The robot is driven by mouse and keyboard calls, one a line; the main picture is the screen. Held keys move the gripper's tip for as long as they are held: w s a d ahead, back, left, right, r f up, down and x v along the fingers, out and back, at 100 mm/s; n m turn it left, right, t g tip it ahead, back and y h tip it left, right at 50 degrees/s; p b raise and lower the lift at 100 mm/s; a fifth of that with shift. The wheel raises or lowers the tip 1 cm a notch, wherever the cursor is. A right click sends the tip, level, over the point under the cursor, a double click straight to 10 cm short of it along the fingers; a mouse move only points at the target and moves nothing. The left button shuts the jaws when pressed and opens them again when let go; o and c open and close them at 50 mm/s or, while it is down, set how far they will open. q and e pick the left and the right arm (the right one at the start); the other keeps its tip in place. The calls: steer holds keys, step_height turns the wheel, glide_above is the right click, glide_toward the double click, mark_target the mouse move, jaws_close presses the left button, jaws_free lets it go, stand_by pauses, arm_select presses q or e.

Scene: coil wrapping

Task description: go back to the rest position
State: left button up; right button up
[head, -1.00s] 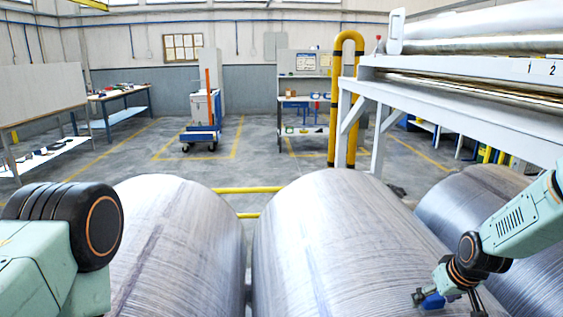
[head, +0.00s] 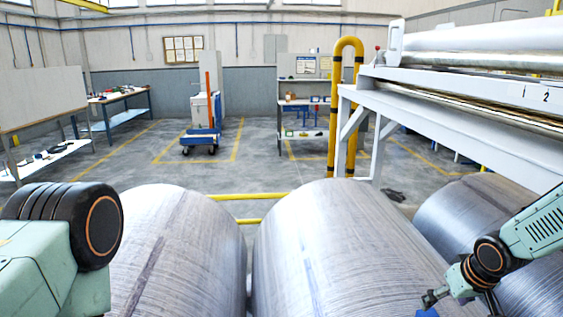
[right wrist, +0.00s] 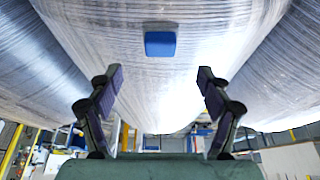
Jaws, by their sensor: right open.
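Large coils wrapped in clear film stand in front of me: a left coil (head: 185,250), a middle coil (head: 340,245) and a right coil (head: 470,215). My right gripper (head: 460,302) is at the lower right, over the right side of the middle coil. In the right wrist view its two fingers (right wrist: 160,84) are spread and empty. A small blue block (right wrist: 160,44) rests against the film beyond the fingertips, apart from them. Its top edge shows at the bottom of the head view (head: 428,313). My left gripper is out of view; only my left arm's joint shows.
A white machine frame with rollers (head: 450,110) stands at the right, above the coils. A yellow hooped post (head: 337,110) stands beside it. Yellow rails (head: 250,196) run behind the coils. A blue cart (head: 200,138) and benches (head: 120,110) stand farther back on open floor.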

steer(key=v, duration=0.3)
steer(key=b, duration=0.1)
glide_above(430, 315)
steer(key=s, duration=0.2)
steer(key=shift+f, duration=2.7)
steer(key=b+x, duration=0.5)
steer(key=x, duration=0.2)
steer(key=shift+s+d, duration=0.1)
steer(key=shift+d, duration=0.05)
step_height(430, 315, up, 4)
steer(key=shift+r+p, duration=0.15)
steer(key=shift+p, duration=0.65)
steer(key=r, duration=0.6)
steer(key=shift+s+a, duration=0.25)
steer(key=shift+s, duration=0.1)
steer(key=s+a+f+m+b, duration=0.1)
steer(key=s+a+b, duration=0.1)
steer(key=a, duration=0.6)
steer(key=shift+s+b, duration=0.3)
steer(key=shift+s, duration=0.4)
